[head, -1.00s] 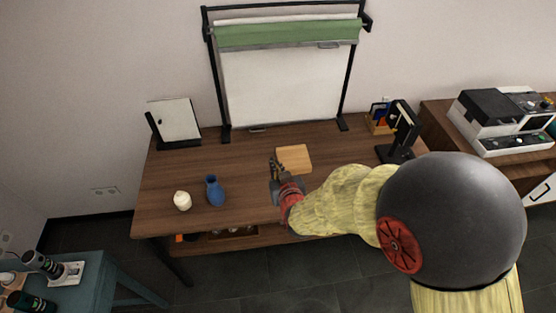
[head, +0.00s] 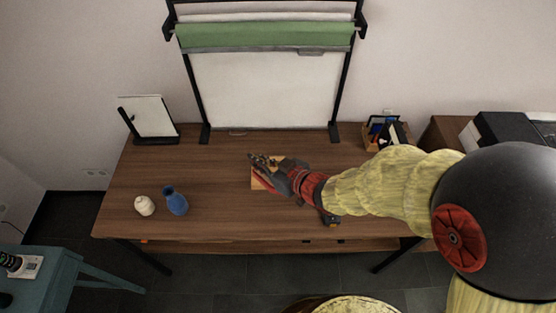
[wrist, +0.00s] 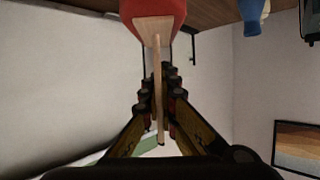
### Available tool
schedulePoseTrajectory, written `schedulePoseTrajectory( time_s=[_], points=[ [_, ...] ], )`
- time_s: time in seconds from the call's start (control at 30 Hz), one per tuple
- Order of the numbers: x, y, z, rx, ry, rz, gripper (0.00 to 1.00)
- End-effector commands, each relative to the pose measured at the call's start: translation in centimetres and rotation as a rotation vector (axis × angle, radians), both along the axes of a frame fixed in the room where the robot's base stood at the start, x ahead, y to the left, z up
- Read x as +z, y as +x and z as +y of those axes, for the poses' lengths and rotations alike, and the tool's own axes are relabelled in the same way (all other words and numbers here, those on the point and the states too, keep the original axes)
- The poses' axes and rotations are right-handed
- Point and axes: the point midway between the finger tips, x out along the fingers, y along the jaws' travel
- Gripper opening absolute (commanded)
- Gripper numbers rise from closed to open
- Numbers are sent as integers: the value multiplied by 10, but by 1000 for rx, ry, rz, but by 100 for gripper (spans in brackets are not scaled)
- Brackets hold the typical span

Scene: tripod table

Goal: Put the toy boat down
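The wooden table (head: 225,215) has free room at its left and front. A white jar (head: 145,205) and a blue vase (head: 176,202) stand at the left. A framed stand (head: 152,118) is at the back left, a large white screen (head: 265,90) behind, and an organizer (head: 382,130) at the back right.

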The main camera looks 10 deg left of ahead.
Motion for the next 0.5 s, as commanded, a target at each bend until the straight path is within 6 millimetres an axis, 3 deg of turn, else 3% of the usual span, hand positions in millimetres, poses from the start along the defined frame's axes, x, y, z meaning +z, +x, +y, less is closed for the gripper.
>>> schedulePoseTrajectory(
  time_s=[0.17, 0.5],
  points=[
    [-13, 25, 7, -12, 2, -1, 0],
    [-53, 95, 28, -14, 0, 2, 0]
  ],
)
